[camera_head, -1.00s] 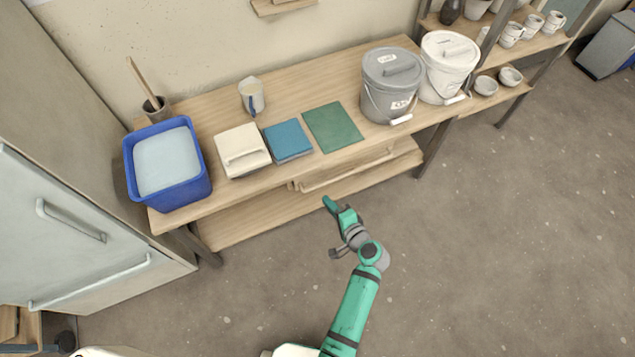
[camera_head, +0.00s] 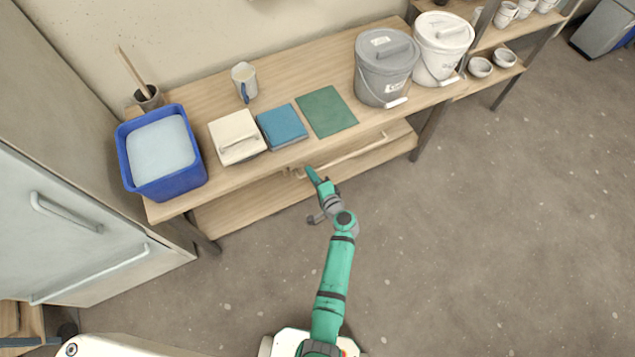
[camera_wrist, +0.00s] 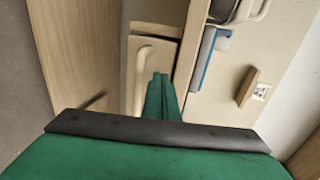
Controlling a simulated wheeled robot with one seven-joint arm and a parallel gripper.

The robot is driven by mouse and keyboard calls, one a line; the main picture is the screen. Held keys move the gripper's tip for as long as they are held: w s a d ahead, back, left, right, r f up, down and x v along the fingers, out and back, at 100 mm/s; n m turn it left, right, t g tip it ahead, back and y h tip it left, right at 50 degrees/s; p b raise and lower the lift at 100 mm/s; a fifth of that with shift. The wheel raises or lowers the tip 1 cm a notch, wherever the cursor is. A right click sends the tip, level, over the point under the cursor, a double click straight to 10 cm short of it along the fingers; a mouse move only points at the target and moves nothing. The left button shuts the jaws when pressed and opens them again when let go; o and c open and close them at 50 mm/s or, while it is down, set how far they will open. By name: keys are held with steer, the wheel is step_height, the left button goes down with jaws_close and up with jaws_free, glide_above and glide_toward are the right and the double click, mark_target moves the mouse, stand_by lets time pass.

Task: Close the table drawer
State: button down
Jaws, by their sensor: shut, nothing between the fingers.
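The table (camera_head: 290,75) is a long wooden bench with a lower shelf. Its drawer (camera_head: 350,154) sits under the front edge, with a pale front and a long bar handle. In the wrist view the drawer front (camera_wrist: 143,45) and its handle (camera_wrist: 145,75) show just beyond my fingers. How far the drawer stands out is hard to tell. My gripper (camera_head: 311,173) is shut and empty, at the left end of the drawer front, below the tabletop edge. Its green fingers (camera_wrist: 161,85) point at the drawer; whether they touch it is unclear.
The floor (camera_head: 480,220) in front is clear.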

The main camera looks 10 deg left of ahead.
steer(key=shift+w+a, duration=0.85)
steer(key=shift+w, duration=0.3)
